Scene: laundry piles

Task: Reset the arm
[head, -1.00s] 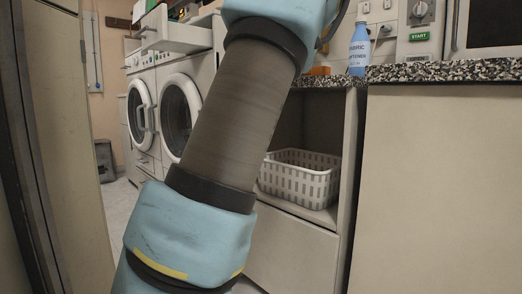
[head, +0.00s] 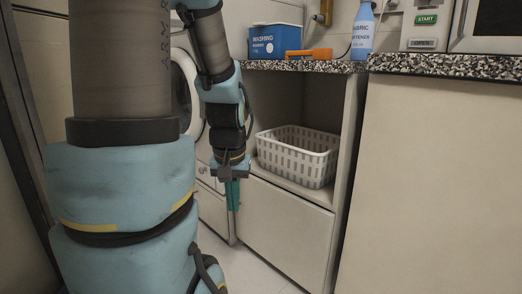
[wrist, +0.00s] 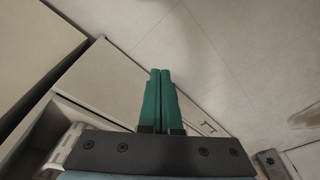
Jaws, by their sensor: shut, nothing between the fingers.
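My arm fills the left of the head view, with its blue and grey links folded in front of the washing machines. My gripper (head: 232,207) hangs pointing down in front of the cabinet, left of the basket. Its green fingers are pressed together and hold nothing. In the wrist view the shut fingers (wrist: 160,74) point out over the pale floor.
A white slotted basket (head: 320,160) sits in an open cabinet niche. The speckled counter (head: 450,65) above bears a blue washing box (head: 275,42), an orange item (head: 318,54) and a blue softener bottle (head: 362,32). Tiled floor (head: 245,268) is clear below.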

